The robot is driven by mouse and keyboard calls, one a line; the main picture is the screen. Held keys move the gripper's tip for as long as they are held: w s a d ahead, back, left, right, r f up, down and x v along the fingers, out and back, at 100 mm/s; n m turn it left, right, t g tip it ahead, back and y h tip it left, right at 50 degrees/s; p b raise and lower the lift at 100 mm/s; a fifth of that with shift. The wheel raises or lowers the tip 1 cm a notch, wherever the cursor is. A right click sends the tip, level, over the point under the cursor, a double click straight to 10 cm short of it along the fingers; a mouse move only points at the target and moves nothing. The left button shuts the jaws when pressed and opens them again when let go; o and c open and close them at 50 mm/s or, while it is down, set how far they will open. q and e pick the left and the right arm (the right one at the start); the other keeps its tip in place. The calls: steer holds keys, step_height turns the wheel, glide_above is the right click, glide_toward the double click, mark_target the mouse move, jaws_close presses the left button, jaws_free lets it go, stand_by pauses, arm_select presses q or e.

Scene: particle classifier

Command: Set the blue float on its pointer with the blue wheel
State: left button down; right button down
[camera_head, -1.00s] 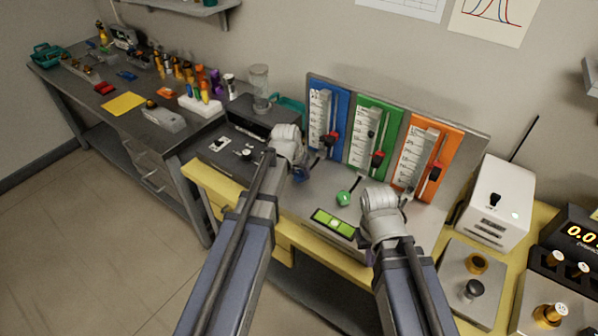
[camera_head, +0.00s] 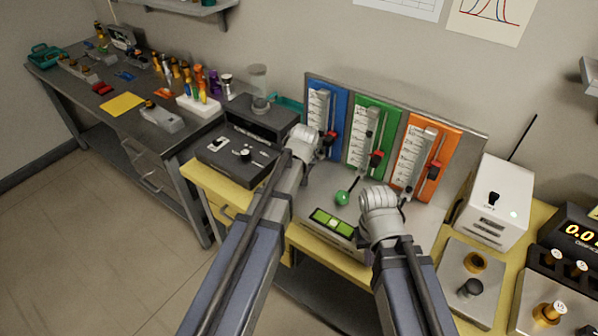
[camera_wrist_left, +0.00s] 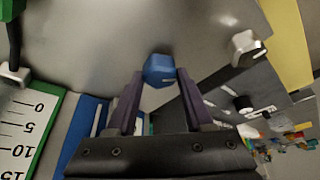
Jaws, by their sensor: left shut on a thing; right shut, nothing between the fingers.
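The blue panel (camera_head: 341,92) stands at the left of three flowmeter panels, with a white scale (camera_head: 318,112) and a red pointer (camera_head: 330,137) at its right side. I cannot make out the blue float or its height against the pointer. The blue wheel (camera_wrist_left: 158,70) sits between my left gripper's fingertips (camera_wrist_left: 159,80) in the left wrist view, and the gripper is shut on it. In the head view my left wrist hides this wheel. My right gripper (camera_head: 404,198) is shut and empty, in front of the orange panel.
The green panel (camera_head: 386,105) and orange panel (camera_head: 449,138) stand to the right. A black box (camera_head: 238,155) is left, a white box (camera_head: 494,200) right.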

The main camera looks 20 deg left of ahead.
stand_by(0.3)
arm_select(q)
steer(key=shift+c, duration=1.4)
jaws_free()
steer(key=shift+r, duration=0.15)
arm_select(e)
steer(key=shift+r, duration=0.1)
arm_select(q)
steer(key=p+v, duration=0.7)
steer(key=shift+s+r, duration=0.15)
steer(key=shift+r, duration=0.05)
arm_select(e)
step_height(320, 180, up, 7)
arm_select(q)
steer(key=shift+d, duration=0.1)
